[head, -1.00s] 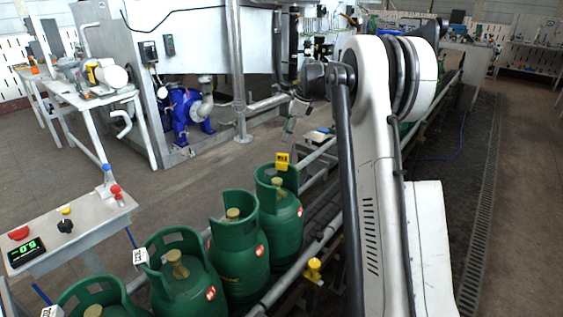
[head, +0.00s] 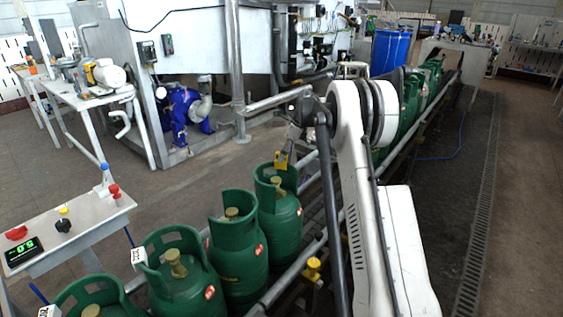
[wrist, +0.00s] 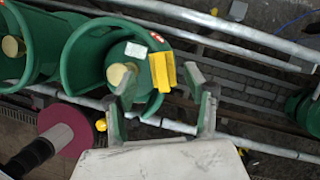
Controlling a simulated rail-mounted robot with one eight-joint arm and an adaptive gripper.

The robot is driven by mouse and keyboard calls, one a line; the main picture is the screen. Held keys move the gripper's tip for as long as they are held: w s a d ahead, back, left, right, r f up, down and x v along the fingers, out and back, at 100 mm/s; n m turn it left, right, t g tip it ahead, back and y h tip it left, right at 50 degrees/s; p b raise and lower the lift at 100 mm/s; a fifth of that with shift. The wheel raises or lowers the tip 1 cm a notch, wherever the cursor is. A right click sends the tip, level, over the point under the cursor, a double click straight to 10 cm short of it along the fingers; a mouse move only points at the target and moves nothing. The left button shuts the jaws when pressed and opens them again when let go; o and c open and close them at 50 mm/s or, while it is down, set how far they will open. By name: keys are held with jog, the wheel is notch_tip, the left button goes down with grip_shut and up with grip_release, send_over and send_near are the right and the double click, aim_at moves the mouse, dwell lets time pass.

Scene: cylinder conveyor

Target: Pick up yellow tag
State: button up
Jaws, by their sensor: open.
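The yellow tag (head: 281,160) sits on the collar rim of the farthest green cylinder (head: 280,215) in the near row. In the wrist view, the yellow tag (wrist: 162,70) is at the rim of that cylinder's collar (wrist: 120,50), between my two fingers. My gripper (head: 293,139) is right above the tag in the head view. In the wrist view, my gripper (wrist: 164,84) is open, with one finger on each side of the tag. I cannot tell whether either finger touches it.
Other green cylinders (head: 238,250) stand close together along the conveyor rail (head: 300,260), one with a white tag (head: 139,256). A control panel (head: 85,235) with buttons stands at the left. More cylinders (head: 410,100) stand farther along the conveyor. Bare conveyor lies beside the tagged cylinder.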

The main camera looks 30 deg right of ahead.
jog(key=shift+w+b+x, duration=0.2)
jog(key=shift+b+x, duration=0.1)
jog(key=shift+x, duration=2.4)
jog(key=shift+r, duration=0.1)
jog(key=shift+c, duration=0.2)
jog(key=c, duration=1)
jog(key=shift+r, duration=0.1)
